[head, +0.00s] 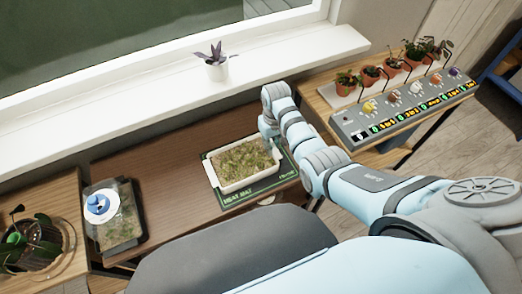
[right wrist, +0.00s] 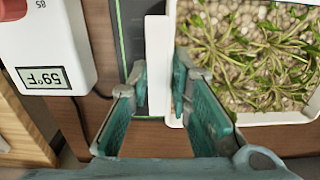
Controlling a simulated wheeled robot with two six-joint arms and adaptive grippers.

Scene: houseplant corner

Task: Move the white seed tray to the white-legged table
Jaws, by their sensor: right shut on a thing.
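The white seed tray (head: 222,186), full of green seedlings, sits on a dark green heat mat (head: 234,200) on the brown table. In the right wrist view the tray's white wall (right wrist: 158,40) is between the fingers, with seedlings and pale pebbles to the right. My right gripper (right wrist: 161,88) is shut on that wall. In the head view the arm reaches in from the right, and the gripper (head: 270,143) is at the tray's right edge, mostly hidden by the wrist. My left gripper is not in view. I cannot pick out white legs on any table.
A clear-lidded tray (head: 118,228) stands at the table's left end. A potted plant (head: 38,245) is at far left. Several potted plants and a grey control panel (head: 400,108) fill the right table. A white thermometer box (right wrist: 48,60) is close to the gripper. Bare tabletop (head: 170,180) lies left of the mat.

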